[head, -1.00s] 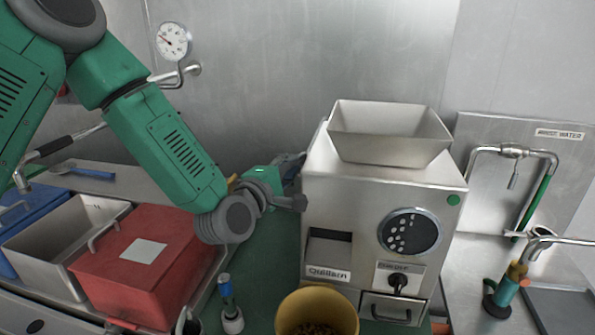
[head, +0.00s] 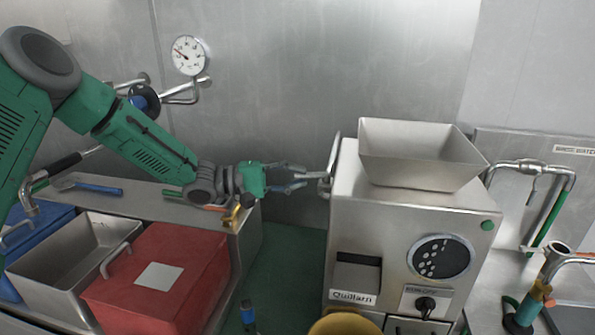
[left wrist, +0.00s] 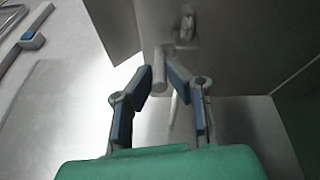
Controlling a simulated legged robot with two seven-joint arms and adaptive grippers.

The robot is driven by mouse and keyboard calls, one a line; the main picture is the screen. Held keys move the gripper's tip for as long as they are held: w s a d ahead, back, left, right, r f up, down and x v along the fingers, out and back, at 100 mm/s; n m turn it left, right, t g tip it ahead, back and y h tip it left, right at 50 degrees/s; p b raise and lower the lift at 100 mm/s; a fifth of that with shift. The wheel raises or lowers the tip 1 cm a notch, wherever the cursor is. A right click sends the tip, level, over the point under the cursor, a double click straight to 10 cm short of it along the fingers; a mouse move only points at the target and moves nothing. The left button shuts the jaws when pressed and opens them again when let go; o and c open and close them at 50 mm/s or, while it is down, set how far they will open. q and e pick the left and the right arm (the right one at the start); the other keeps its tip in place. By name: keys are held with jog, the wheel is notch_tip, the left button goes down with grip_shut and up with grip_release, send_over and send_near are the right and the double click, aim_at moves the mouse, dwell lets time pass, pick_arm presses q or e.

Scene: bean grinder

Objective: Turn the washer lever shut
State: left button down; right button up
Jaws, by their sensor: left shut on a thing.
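A thin metal lever (head: 333,158) stands at the upper left side of the steel grinder (head: 395,225), close to its wall. My left gripper (head: 303,179) reaches in from the left at about the height of the grinder's top edge. Its two fingers (left wrist: 160,80) are closed around a short pale metal rod (left wrist: 158,70) in the left wrist view, which looks like the lever's handle. The lever's pivot is partly hidden by the grinder's edge. My right gripper is not in view.
A hopper (head: 420,152) sits on the grinder. A red lidded bin (head: 160,280) and a grey open bin (head: 75,255) stand at left. A pressure gauge (head: 189,55) is on the back wall. A yellow bucket (head: 345,324) stands in front.

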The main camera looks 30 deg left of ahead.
pick_arm(q)
jog(key=shift+w+a+f+m+g+h, duration=0.15)
jog(key=shift+w+m+g+h, duration=0.1)
jog(key=shift+m+g, duration=0.15)
jog(key=shift+w+a+f+m+g+h, duration=0.1)
jog(key=shift+m+g+h, duration=0.2)
jog(key=shift+g, duration=0.2)
jog(key=g, duration=0.1)
jog(key=m+g+h, duration=0.1)
jog(key=w+m+g, duration=0.1)
jog(key=shift+a+g+h, duration=0.25)
jog(key=shift+g+h, duration=0.05)
jog(key=shift+h, duration=0.05)
jog(key=shift+m, duration=0.3)
jog(key=c, duration=1.6)
grip_release()
jog(key=shift+w, duration=0.1)
jog(key=shift+o, duration=0.2)
jog(key=w+v, duration=0.1)
jog(key=v, duration=1.1)
jog(key=shift+a+f, duration=0.25)
